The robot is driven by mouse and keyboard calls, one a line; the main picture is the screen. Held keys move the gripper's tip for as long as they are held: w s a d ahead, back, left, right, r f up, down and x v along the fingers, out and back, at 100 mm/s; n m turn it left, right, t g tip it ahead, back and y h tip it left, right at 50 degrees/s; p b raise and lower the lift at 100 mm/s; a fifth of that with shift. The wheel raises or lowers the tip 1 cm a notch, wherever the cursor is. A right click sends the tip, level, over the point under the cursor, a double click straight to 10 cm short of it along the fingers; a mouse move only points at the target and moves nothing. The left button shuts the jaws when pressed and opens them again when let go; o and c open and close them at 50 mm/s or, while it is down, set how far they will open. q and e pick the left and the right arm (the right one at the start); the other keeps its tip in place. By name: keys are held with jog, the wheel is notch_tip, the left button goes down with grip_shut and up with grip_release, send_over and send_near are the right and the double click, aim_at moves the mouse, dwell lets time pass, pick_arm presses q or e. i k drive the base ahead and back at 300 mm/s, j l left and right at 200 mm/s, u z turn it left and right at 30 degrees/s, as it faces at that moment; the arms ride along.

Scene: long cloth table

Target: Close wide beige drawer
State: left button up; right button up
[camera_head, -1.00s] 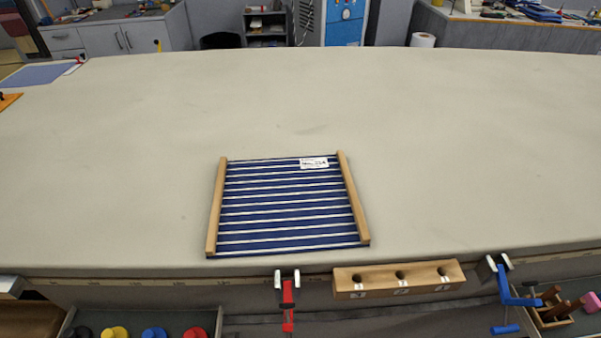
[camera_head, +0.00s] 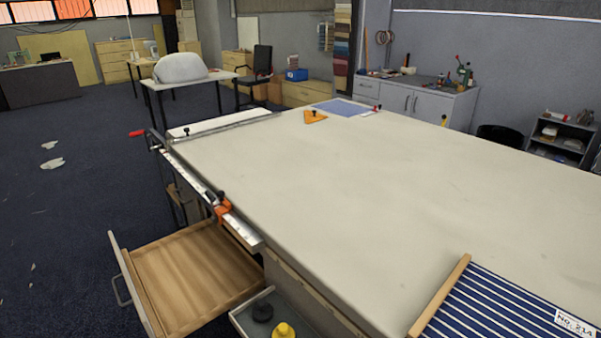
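A wide beige drawer (camera_head: 187,276) stands pulled out from the left side of the long cloth table (camera_head: 330,170), at the lower left of the head view. Its wooden inside looks empty. Its pale front panel (camera_head: 133,286) faces left, away from the table, and carries a grey bar handle (camera_head: 119,291). The inner end of the drawer lies under the table edge. Neither of my grippers shows in the head view.
A grey tray (camera_head: 241,319) with a black and a yellow knob-topped piece sticks out beside the drawer. A metal ruler rail with an orange clamp (camera_head: 222,210) runs along the table edge above. A striped blue panel (camera_head: 510,310) lies on the table. Dark floor left of the drawer is open.

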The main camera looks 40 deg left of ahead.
aim_at(178, 283)
jog(key=k+j+u, duration=0.1)
jog(key=u, duration=0.35)
jog(key=k+j+u, duration=0.1)
jog(key=u, duration=0.35)
jog(key=j+u, duration=0.15)
jog(key=u, duration=0.3)
jog(key=k+j+u, duration=0.1)
jog(key=u, duration=0.35)
jog(key=j+u, duration=0.25)
jog(key=u, duration=0.2)
